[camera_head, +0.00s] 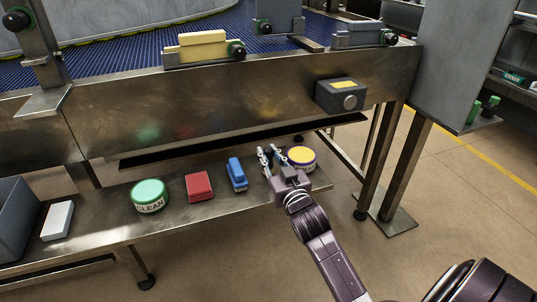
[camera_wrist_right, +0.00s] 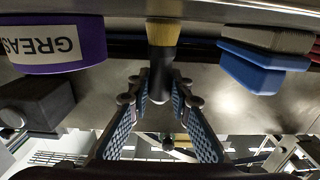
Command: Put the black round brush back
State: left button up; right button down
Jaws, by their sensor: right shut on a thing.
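The black round brush (camera_wrist_right: 160,72) has a dark handle and tan bristles, which point toward the shelf in the upside-down right wrist view. My right gripper (camera_wrist_right: 160,92) is shut on its handle, with one blue-padded finger on each side. In the head view my right gripper (camera_head: 272,160) is at the right part of the lower metal shelf (camera_head: 178,215), and the brush is mostly hidden between the fingers. I cannot tell whether the bristles touch the shelf. My left gripper is not in view.
A purple tub with a yellow top (camera_head: 302,155) stands just right of the gripper. A blue brush (camera_head: 237,172), red block (camera_head: 199,186), green round tub (camera_head: 149,195) and white block (camera_head: 57,220) line the shelf leftward. The conveyor frame (camera_head: 230,110) overhangs behind.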

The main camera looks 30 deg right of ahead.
jog(key=c, duration=1.8)
grip_release()
jog(key=shift+f, duration=0.1)
jog(key=shift+o, duration=0.2)
